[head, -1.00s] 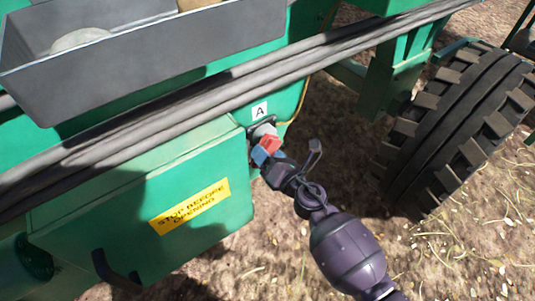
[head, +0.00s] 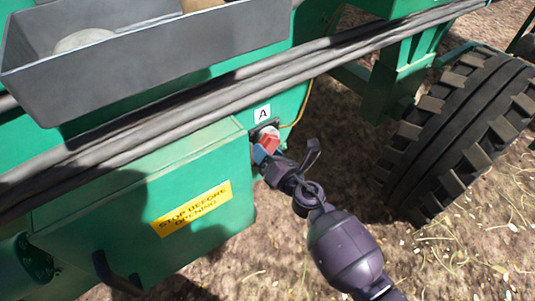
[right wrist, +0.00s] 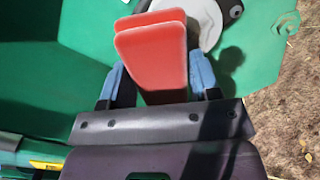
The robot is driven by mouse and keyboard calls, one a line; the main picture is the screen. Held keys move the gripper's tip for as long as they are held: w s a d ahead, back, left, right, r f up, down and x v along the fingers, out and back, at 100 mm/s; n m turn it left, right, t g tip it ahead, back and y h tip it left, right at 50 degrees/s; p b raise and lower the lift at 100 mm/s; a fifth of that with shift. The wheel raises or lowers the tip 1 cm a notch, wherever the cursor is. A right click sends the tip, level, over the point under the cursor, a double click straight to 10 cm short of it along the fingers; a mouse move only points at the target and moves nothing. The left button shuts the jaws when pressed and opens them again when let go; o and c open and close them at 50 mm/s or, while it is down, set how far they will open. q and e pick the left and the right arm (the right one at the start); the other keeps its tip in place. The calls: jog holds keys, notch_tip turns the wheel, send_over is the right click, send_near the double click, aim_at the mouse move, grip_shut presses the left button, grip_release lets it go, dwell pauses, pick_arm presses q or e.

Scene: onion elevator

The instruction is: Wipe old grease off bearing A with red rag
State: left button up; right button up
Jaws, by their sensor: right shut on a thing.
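The red rag (head: 271,141) is a folded red pad between the blue-tipped fingers of my right gripper (head: 265,148). In the right wrist view the rag (right wrist: 152,50) sticks out past the fingers of the right gripper (right wrist: 158,82). Bearing A is the grey fitting (head: 264,129) below the white label "A" (head: 262,114) on the green machine. In the right wrist view a pale round housing (right wrist: 203,22) shows just beyond the rag's end. The rag is at the bearing, but I cannot tell whether it touches. Any grease is not clear to see. My left gripper is not in view.
Thick grey hoses (head: 160,125) run across the machine above a green box with a yellow "STOP BEFORE OPENING" sign (head: 191,208). A grey tray (head: 150,60) stands at top left. A large tyre (head: 460,135) is at right. Bare ground lies between.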

aim_at(276, 147)
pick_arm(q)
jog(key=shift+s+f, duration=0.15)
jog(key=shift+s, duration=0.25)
pick_arm(e)
jog(key=shift+w+a, duration=0.15)
jog(key=shift+w, duration=0.05)
jog(key=shift+w+d, duration=0.45)
jog(key=shift+d, duration=0.3)
jog(key=shift+w+d, duration=0.45)
jog(key=shift+d, duration=0.25)
pick_arm(q)
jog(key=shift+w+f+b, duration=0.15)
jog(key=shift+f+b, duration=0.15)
jog(key=shift+b, duration=0.1)
pick_arm(e)
jog(key=w+d, duration=0.2)
jog(key=shift+d, duration=0.35)
jog(key=shift+a, duration=0.15)
